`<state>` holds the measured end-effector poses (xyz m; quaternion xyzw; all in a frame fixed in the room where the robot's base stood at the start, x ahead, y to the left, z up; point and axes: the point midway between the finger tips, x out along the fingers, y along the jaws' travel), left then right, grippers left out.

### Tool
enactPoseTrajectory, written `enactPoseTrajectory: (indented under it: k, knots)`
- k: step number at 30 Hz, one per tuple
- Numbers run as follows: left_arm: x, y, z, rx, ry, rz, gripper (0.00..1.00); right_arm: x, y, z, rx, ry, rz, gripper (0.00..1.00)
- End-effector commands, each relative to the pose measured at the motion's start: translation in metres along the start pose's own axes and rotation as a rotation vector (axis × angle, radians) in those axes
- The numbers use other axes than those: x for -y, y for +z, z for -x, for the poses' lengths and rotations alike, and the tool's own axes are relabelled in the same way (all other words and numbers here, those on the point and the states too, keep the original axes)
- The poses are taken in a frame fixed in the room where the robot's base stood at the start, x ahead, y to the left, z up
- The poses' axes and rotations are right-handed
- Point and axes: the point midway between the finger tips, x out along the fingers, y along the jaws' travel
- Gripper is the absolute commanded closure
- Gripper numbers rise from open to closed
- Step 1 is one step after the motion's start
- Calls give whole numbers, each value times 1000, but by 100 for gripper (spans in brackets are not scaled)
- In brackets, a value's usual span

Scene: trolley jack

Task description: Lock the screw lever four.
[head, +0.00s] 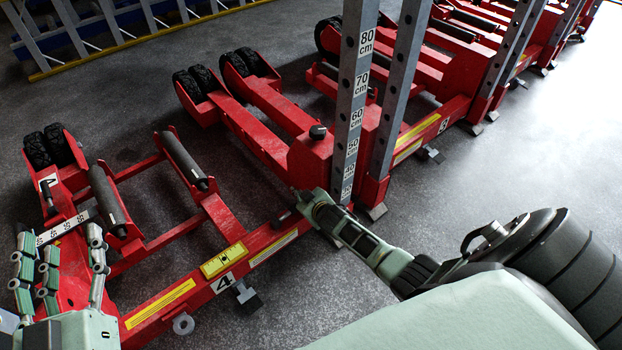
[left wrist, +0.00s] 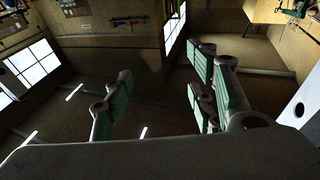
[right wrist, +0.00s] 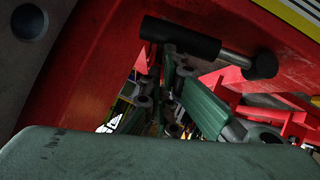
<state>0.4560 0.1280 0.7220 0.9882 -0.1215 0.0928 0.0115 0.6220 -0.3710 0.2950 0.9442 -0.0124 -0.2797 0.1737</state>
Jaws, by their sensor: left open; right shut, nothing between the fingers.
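The red trolley jack marked 4 (head: 222,283) lies across the lower left of the head view. A lever with a black grip and metal rod (right wrist: 180,37) shows close up in the right wrist view, against a red surface; I cannot read its number. My right gripper (head: 312,202) is shut and empty beside the jack's red beam, near the grey post. In the right wrist view its fingers (right wrist: 170,100) are just below the lever; contact is unclear. My left gripper (head: 62,248) is open and empty over the jack's left end; its fingers (left wrist: 165,95) show in the left wrist view.
A grey post with a cm scale (head: 355,110) stands just behind my right gripper. More red jacks (head: 440,60) line up toward the back right. A blue and yellow rack (head: 100,30) is at the back left. Grey floor (head: 520,130) is clear on the right.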

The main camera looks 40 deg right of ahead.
Motion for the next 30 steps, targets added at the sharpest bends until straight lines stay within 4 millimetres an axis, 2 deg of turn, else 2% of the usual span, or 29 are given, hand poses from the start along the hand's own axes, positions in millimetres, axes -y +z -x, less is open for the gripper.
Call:
enactPoseTrajectory:
  k: [5,9,14,21,30]
  knots:
    - [5,35,7,197,-11,-5,48,-4,-9,6,0,0,0,100]
    - [10,68,21,371,-22,-7,48,-7,-15,10,0,0,0,100]
    - [15,100,43,553,-33,-8,48,-10,-21,14,0,0,0,100]
    - [22,138,88,825,-51,-7,48,-14,-30,19,-1,0,0,100]
    - [28,167,157,1149,-72,0,48,-16,-29,42,1,-1,1,100]
